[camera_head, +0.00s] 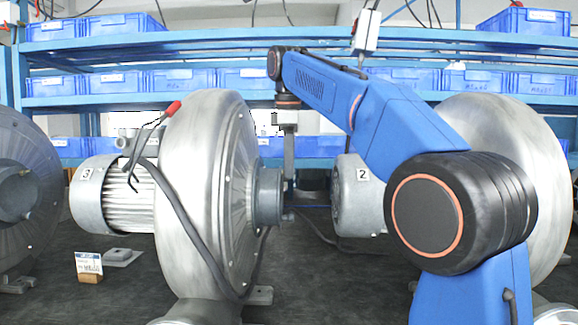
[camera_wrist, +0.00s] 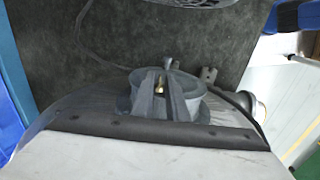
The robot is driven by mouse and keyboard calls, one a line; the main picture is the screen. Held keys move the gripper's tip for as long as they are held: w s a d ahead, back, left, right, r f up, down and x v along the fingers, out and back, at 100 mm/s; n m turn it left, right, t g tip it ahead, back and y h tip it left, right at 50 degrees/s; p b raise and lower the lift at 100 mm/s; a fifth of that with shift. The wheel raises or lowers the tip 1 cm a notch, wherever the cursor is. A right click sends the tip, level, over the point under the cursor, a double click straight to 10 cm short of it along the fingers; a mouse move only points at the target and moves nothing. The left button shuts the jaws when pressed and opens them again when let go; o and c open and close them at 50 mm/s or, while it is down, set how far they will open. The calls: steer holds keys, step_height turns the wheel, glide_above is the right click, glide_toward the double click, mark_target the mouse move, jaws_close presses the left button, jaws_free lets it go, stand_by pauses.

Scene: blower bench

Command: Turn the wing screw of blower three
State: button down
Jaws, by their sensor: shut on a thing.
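Blower three (camera_head: 205,190) has a large round metal casing, and its motor carries a label "3". My gripper (camera_head: 289,190) points down beside the round grey port on the right side of this casing. In the wrist view, my gripper (camera_wrist: 160,86) is over that port, its dark fingers close together. A small brass-coloured piece, apparently the wing screw (camera_wrist: 160,85), shows between the fingers, and the gripper is shut on it. The fingers hide most of the screw, so its turn angle cannot be told. In the head view I cannot make out the screw clearly.
Blower two (camera_head: 357,195) stands close on the right, partly behind my arm. Another blower (camera_head: 22,195) is at the left edge. A dark cable (camera_head: 185,225) with a red end hangs over blower three. Shelves with blue bins (camera_head: 120,25) stand behind.

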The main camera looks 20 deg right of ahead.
steer(key=shift+w, duration=0.1)
stand_by(0.3)
steer(key=c, duration=1.8)
jaws_free()
steer(key=shift+o, duration=0.2)
